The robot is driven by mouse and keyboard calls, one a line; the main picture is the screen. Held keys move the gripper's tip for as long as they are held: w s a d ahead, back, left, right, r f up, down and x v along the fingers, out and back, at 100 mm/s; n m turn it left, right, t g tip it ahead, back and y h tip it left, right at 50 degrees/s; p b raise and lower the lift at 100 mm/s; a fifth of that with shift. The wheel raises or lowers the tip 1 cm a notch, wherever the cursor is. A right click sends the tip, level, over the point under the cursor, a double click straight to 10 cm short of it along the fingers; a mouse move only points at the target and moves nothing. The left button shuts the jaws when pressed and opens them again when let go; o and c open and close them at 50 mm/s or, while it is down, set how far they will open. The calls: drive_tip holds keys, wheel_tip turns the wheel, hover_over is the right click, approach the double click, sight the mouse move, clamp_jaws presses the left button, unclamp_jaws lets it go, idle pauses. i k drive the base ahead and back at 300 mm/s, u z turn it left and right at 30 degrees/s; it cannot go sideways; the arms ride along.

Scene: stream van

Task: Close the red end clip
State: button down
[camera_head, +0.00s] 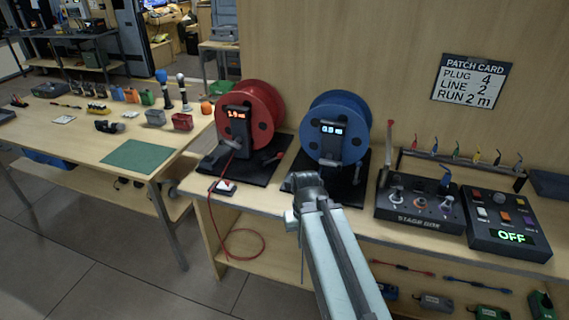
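The red cable reel (264,108) stands on a black base on the bench, with a lit display on its front. A red cable (229,165) runs from its front down to a small clip (223,187) at the bench's front edge. The clip shows dark, white and red parts; whether it is open or shut is too small to tell. My gripper (305,180) is in front of the blue reel, right of the clip and apart from it. Its fingertips are too small and dark to read, and I see nothing clearly held.
The blue reel (335,128) stands right of the red one. A stage box (418,222) and a panel reading OFF (508,240) are further right. Red cable loops (232,247) hang below the bench edge. A cluttered table (95,135) with a green mat (137,156) is at left.

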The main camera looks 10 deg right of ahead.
sight(226, 186)
drive_tip(key=z, duration=2.6)
drive_tip(key=k, duration=1.95)
drive_tip(key=u, duration=2.75)
drive_tip(key=i, duration=1.1)
drive_tip(key=u, duration=0.1)
